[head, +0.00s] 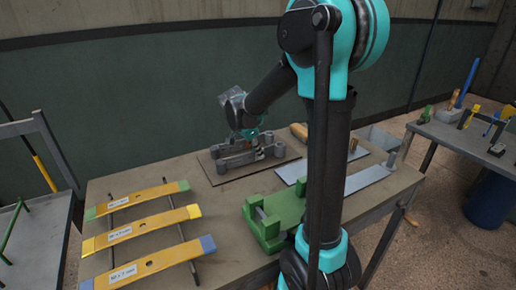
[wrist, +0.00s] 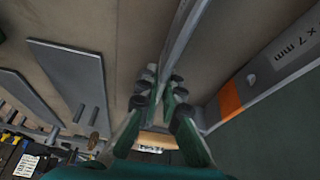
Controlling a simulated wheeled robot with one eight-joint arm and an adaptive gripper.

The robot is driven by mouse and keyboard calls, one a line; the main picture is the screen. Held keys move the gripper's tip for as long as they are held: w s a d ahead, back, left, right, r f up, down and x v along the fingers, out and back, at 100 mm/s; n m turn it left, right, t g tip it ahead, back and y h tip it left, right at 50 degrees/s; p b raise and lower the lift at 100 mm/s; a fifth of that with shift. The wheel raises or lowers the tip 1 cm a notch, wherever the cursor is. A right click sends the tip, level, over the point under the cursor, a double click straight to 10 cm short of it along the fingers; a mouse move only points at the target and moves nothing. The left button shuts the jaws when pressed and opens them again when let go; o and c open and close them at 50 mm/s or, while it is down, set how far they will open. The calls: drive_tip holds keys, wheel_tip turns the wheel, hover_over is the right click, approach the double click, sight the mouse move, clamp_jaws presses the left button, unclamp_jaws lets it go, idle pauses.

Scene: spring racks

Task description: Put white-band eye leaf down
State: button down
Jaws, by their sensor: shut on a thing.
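My gripper (wrist: 163,100) has its dark-tipped green fingers closed on a long grey bar (wrist: 182,38), seen nearly edge-on in the wrist view. It appears to be the white-band eye leaf, but I cannot make out a white band or an eye. In the head view my gripper (head: 250,134) is low over the grey fixture (head: 238,152) on a dark board (head: 220,176). A grey leaf with an orange band (wrist: 230,100) and size lettering lies to the right in the wrist view. I cannot tell whether the held bar touches anything below.
A side table (head: 465,136) holds tools.

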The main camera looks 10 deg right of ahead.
drive_tip(key=shift+f, duration=0.15)
drive_tip(key=c, duration=1.7)
unclamp_jaws()
drive_tip(key=v, duration=1.2)
drive_tip(key=shift+s+a, duration=0.1)
